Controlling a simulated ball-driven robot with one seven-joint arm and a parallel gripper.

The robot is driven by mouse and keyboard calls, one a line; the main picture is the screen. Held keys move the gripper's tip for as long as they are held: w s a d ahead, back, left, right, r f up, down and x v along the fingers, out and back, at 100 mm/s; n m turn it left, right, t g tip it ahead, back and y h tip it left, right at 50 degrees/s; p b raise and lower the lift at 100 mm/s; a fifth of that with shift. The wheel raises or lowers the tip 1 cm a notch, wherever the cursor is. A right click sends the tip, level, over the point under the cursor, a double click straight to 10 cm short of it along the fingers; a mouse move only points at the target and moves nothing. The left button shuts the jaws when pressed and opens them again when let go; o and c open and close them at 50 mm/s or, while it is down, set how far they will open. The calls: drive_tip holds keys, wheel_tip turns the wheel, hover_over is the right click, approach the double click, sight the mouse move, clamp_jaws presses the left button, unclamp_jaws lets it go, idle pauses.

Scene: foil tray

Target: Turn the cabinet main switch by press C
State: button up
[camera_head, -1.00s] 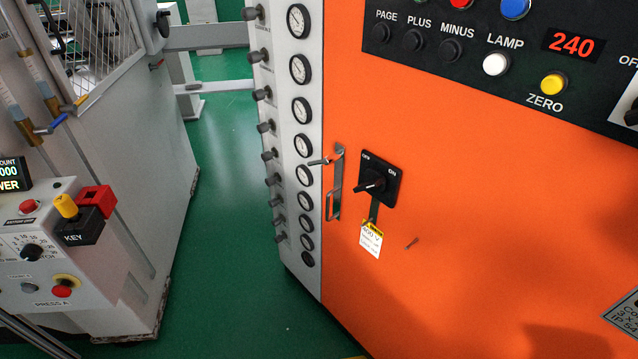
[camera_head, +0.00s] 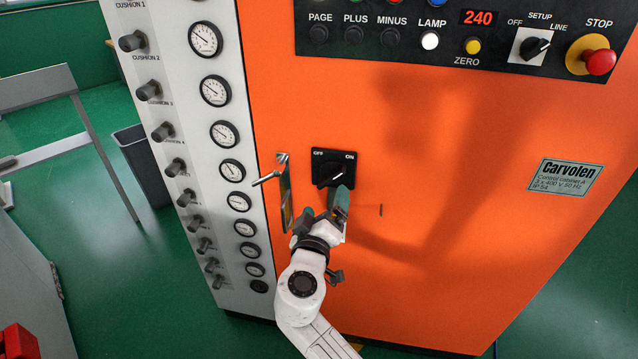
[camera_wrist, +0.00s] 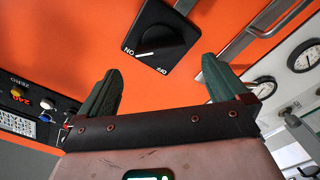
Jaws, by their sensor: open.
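The cabinet main switch (camera_head: 334,167) is a black square plate with a rotary knob, marked OFF at left and ON at right, on the orange cabinet front. The knob's white mark points towards ON. In the wrist view the switch (camera_wrist: 163,36) is upside down, beyond and between the fingertips. My gripper (camera_head: 322,207) is just below the switch in the head view, partly covering its lower edge. In the wrist view my gripper (camera_wrist: 160,76) has its two green fingers spread with nothing between them. The yellow-topped tag under the switch is hidden.
A metal door handle (camera_head: 285,190) sticks out close left of my gripper. A grey panel with gauges (camera_head: 220,133) and knobs stands further left. The black control panel (camera_head: 380,50) is above. The orange front right of the switch is mostly clear.

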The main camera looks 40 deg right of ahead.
sight(331, 177)
drive_tip(key=p+x, duration=0.1)
drive_tip(key=x, duration=0.8)
drive_tip(key=shift+s+f, duration=0.1)
drive_tip(key=c, duration=0.7)
